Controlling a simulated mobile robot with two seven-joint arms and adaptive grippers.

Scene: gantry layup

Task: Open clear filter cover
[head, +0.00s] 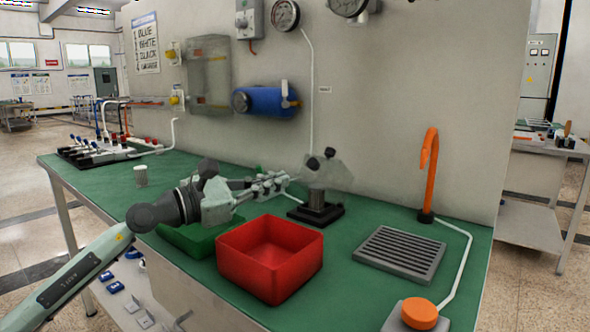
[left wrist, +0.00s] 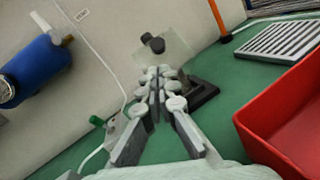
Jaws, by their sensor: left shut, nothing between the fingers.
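The clear filter cover (head: 334,176) is a see-through piece with black knobs, sitting over a grey cylinder (head: 316,199) on a black base (head: 314,214) near the wall. It looks tilted; I cannot tell if it is closed. In the left wrist view the cover (left wrist: 174,50) shows just beyond my fingertips. My left gripper (head: 284,178) is shut and empty, just left of the cover in the head view. In the left wrist view the gripper (left wrist: 156,76) overlaps the base, and contact cannot be made out. My right gripper is in neither view.
A red bin (head: 230,256) stands in front of the filter, with a green bin (head: 178,242) beside it, partly under my arm. A grey grate (head: 399,254), an orange hook (head: 428,165) and an orange button (head: 420,313) are to the right. A blue cylinder (head: 262,101) is on the wall.

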